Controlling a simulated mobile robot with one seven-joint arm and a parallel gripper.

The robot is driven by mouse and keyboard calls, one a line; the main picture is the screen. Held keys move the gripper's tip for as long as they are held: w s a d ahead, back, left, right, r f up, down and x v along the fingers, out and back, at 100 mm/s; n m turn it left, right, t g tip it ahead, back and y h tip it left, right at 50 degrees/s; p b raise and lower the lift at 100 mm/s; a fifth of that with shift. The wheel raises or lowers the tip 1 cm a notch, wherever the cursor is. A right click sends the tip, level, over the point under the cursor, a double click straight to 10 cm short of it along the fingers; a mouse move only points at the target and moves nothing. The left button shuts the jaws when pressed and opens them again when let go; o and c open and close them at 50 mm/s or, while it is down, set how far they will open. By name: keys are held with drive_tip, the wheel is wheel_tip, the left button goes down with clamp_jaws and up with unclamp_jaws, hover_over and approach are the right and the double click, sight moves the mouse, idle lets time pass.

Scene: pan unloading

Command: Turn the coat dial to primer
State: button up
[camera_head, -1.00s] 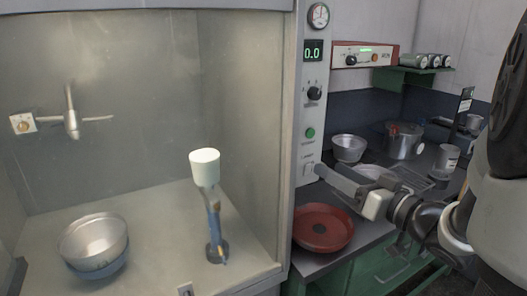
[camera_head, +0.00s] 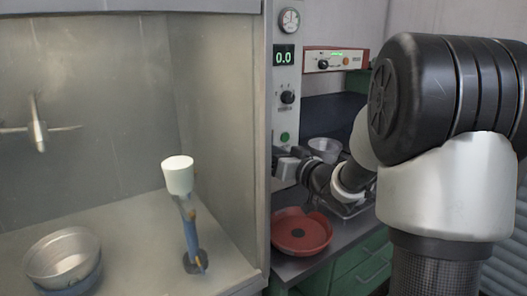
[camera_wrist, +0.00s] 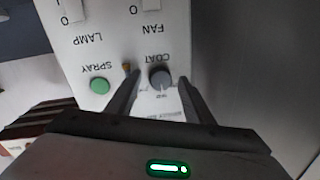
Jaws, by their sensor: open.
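My gripper (camera_wrist: 158,84) is open, with one finger on each side of the dial. Whether the fingers touch it cannot be told. In the head view, my gripper (camera_head: 287,164) is at the panel's lower part (camera_head: 285,60). A black knob (camera_head: 287,97) shows above it; I cannot tell whether it is the coat dial.
A green spray button (camera_wrist: 100,86) is beside the dial, with a small brownish peg (camera_wrist: 127,67) between. Fan and lamp switches are nearby. A red pan (camera_head: 301,232) lies on the bench below my arm. A booth with a bowl (camera_head: 62,258) and a cup-topped stand (camera_head: 178,175) is left.

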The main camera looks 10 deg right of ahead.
drive_tip(key=shift+w+a, duration=0.15)
drive_tip(key=shift+w, duration=0.05)
drive_tip(key=c, duration=1)
drive_tip(key=shift+c, duration=0.2)
